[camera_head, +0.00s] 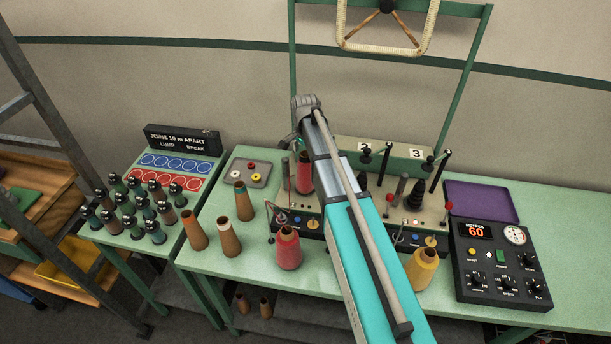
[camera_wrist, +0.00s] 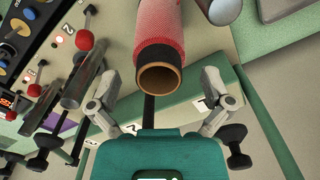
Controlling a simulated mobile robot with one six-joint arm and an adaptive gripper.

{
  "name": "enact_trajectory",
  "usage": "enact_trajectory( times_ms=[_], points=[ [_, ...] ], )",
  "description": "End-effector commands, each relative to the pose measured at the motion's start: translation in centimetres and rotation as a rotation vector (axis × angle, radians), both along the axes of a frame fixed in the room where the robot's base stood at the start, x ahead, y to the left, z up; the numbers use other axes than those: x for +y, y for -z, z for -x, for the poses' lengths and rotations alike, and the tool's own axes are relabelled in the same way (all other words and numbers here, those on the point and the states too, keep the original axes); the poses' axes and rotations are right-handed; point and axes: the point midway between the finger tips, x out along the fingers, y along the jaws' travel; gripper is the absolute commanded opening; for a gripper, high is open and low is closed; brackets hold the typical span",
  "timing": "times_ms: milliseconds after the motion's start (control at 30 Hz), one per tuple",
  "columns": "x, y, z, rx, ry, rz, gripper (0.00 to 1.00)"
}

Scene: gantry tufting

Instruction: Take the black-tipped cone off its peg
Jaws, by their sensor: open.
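The black-tipped cone (camera_wrist: 165,30) is wound with red yarn. In the wrist view its dark band and open brown tube end face the camera. In the head view the red cone (camera_head: 304,172) stands on the creel at its left, partly hidden by my arm. My gripper (camera_wrist: 158,95) is open. Its two fingers are spread to either side of the tube end, with gaps visible, and it appears empty. In the head view my gripper is mostly hidden behind my wrist. The peg inside the cone is not clearly visible.
Another red cone (camera_head: 288,248), bare brown cones (camera_head: 229,238) and a yellow cone (camera_head: 422,268) stand on the green table. Red-knobbed posts (camera_head: 447,208) rise nearby. A control box (camera_head: 500,265) is at the right; several dark-topped bobbins (camera_head: 135,228) are at the left.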

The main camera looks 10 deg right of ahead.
Motion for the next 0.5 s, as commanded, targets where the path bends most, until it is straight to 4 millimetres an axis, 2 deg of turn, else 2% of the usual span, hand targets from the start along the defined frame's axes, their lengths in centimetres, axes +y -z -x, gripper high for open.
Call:
enact_trajectory(
  times_ms=[33,200,500],
  points=[
    [0.0,0.8,0.0,0.000,0.000,0.000,1.00],
    [-0.1,2.2,0.1,0.000,0.000,0.000,1.00],
    [-0.1,3.6,0.1,-0.001,0.002,0.001,1.00]
  ],
)
